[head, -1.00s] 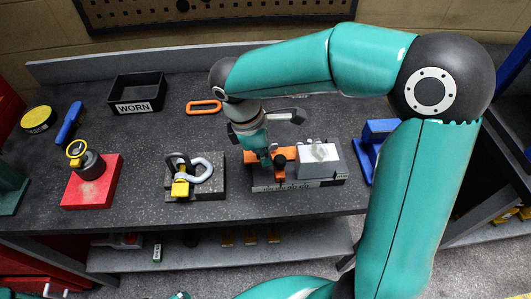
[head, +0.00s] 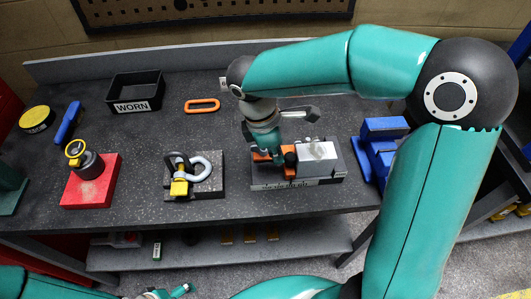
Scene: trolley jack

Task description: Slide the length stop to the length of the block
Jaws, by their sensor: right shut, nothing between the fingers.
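The length stop (head: 290,171) is orange with a dark round knob. It sits on a grey base (head: 265,184) with a scale along its front edge. The light grey block (head: 318,155) lies on the same base, just right of the stop. I see no clear gap between stop and block, but cannot tell if they touch. My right gripper (head: 278,156) is shut and empty, low at the stop's left side and partly hiding it. Whether it touches the stop is unclear. My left gripper (head: 172,293) is only partly in view at the bottom edge, its jaws unclear.
A grey plate with a shackle (head: 201,165) stands left of the base. A red block (head: 80,190), a black WORN bin (head: 135,92), an orange link (head: 202,105) and a blue stand (head: 383,130) are around. The bench between them is clear.

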